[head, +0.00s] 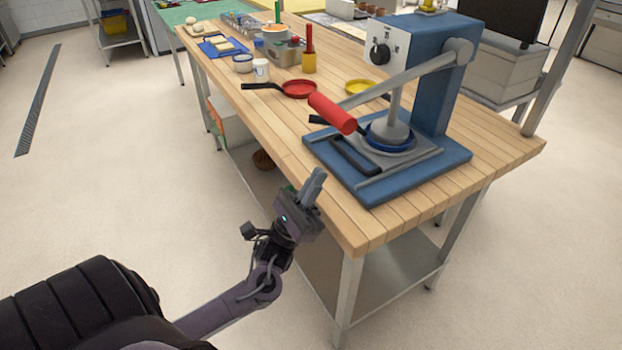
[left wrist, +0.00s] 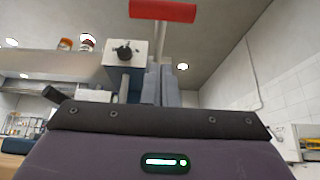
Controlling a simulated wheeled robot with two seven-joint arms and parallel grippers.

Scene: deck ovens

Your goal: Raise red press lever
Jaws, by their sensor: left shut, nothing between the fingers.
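The blue press (head: 440,80) stands at the near right end of the wooden table. Its lever is a grey bar with a red handle (head: 332,113), which slants down toward the left, its grip end low over the press base. My left gripper (head: 313,186) is shut and empty, beside the table's near edge, below and to the left of the red handle and apart from it. In the left wrist view the red handle (left wrist: 163,11) shows at the top, above my gripper fingers (left wrist: 168,85). The right gripper is not in view.
The wooden table (head: 250,106) has a lower shelf. A red pan (head: 299,88) and a yellow pan (head: 361,87) lie near the press. A blue dish (head: 390,142) sits under the press plunger. The floor left of the table is clear.

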